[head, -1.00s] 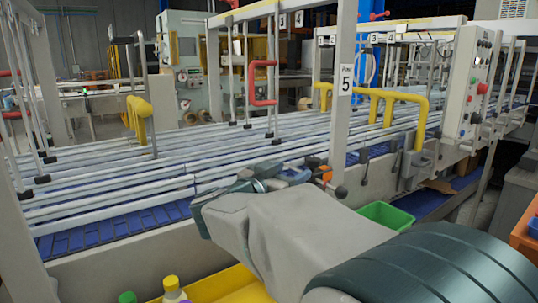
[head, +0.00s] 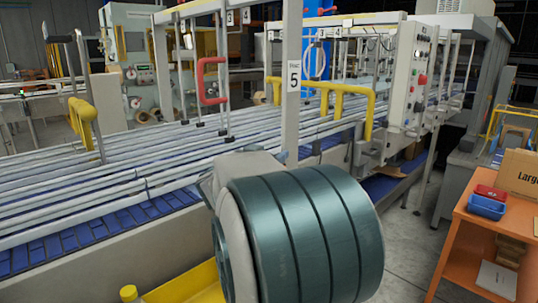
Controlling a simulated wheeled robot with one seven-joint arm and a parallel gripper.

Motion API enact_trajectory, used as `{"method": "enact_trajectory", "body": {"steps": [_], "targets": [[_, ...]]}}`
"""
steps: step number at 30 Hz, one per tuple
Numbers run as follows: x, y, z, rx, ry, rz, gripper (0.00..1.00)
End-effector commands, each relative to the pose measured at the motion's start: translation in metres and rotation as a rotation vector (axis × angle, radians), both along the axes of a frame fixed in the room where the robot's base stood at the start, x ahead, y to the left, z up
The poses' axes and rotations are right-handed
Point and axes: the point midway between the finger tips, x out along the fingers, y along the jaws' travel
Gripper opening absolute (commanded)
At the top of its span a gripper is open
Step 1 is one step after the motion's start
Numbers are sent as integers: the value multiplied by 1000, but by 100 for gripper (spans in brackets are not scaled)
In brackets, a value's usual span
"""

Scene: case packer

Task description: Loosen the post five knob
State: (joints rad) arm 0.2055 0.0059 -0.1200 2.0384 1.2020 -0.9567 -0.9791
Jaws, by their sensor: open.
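The post five (head: 292,75) stands upright at the near side of the conveyor, with a white label showing the number 5. Its lower end is hidden behind my arm in the head view. No knob on this post shows now. My arm fills the lower middle of the view, and my gripper is hidden behind it, so I cannot see its jaws or whether it touches anything.
The conveyor (head: 40,257) with white rails runs across the left and middle. A yellow guard rail (head: 368,112) and a control box (head: 411,75) stand right of the post. An orange cart (head: 462,220) holds a cardboard box (head: 520,175). Grey floor (head: 405,255) is free between arm and cart.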

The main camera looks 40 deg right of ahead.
Motion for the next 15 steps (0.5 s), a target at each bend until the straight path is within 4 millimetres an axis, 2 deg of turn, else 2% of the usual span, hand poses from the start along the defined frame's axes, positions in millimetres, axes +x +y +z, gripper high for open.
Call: {"method": "enact_trajectory", "body": {"steps": [1, 5, 11, 15], "targets": [[0, 0, 0, 0, 0, 0, 49], [0, 0, 0, 0, 0, 0, 12], [0, 0, 0, -1, -2, 13, 12], [0, 0, -1, -3, -4, 87, 12]]}}
